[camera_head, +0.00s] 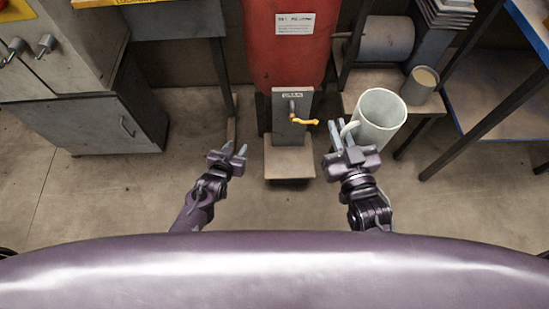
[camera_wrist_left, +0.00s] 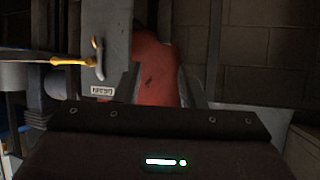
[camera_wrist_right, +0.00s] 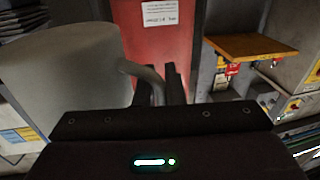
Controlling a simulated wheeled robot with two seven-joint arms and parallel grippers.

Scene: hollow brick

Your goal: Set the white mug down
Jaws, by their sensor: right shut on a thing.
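The white mug (camera_head: 379,119) is at the right in the head view, upright or slightly tilted, with its handle towards the left. My right gripper (camera_head: 342,136) is shut on the mug's handle. In the right wrist view the mug (camera_wrist_right: 65,80) fills the left side, and its handle runs between the fingers of my right gripper (camera_wrist_right: 168,84). I cannot tell whether the mug's base touches the shelf below it. My left gripper (camera_head: 233,150) is open and empty, left of the red tank, with its fingers apart.
A red tank (camera_head: 288,60) stands in the middle, with a yellow-handled tap (camera_head: 305,121) and a small ledge (camera_head: 290,163) below. A wooden shelf (camera_head: 428,104) holds a beige-filled cup (camera_head: 420,84) beside the mug. A grey cabinet (camera_head: 85,125) is at left, a blue-edged table (camera_head: 510,90) at right.

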